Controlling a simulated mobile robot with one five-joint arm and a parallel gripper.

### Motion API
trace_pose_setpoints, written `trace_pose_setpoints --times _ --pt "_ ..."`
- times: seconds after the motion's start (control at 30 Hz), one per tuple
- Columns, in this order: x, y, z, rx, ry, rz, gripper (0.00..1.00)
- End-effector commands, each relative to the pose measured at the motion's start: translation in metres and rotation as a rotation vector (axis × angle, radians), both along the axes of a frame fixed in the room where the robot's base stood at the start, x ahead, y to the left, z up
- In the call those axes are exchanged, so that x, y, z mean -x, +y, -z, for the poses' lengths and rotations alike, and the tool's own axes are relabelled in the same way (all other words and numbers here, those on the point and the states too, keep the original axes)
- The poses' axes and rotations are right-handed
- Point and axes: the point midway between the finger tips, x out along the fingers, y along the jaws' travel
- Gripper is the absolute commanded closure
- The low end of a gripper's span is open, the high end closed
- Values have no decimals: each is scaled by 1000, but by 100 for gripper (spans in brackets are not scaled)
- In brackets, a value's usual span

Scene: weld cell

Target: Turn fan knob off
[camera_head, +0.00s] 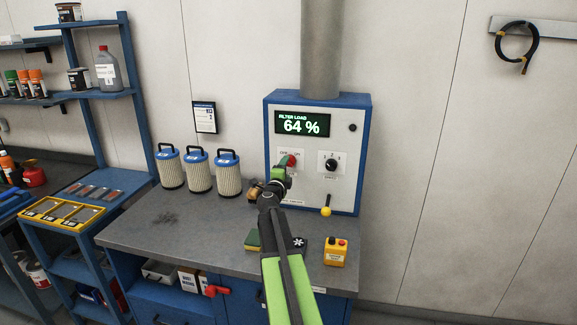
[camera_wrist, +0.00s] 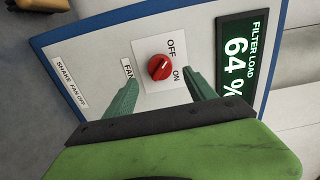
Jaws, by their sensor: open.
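The red fan knob (camera_wrist: 159,67) sits on a white plate marked OFF and ON, beside a FAN label, on the control box's front panel. It has a pale mark, but I cannot tell clearly which label it points to. Nothing is held. I cannot tell whether the fingers touch the knob.
The blue-edged control box (camera_head: 367,150) has a display reading 64 % (camera_head: 303,124), a black dial (camera_head: 331,164) and a yellow lever (camera_head: 326,211). Several filter canisters (camera_head: 199,173) stand left on the bench (camera_head: 180,235). A sponge (camera_head: 252,241) and a yellow button box (camera_head: 336,255) lie in front.

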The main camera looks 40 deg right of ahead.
Motion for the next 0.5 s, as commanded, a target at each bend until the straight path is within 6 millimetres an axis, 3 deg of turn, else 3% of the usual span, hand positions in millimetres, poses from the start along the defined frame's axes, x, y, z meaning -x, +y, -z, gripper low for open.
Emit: trace_pose_setpoints --times 0.1,0.3,0.5 --pt "23 34 0 0 0 -1 36" --pt "49 77 0 0 0 -2 36" --pt "62 99 0 0 0 0 36"
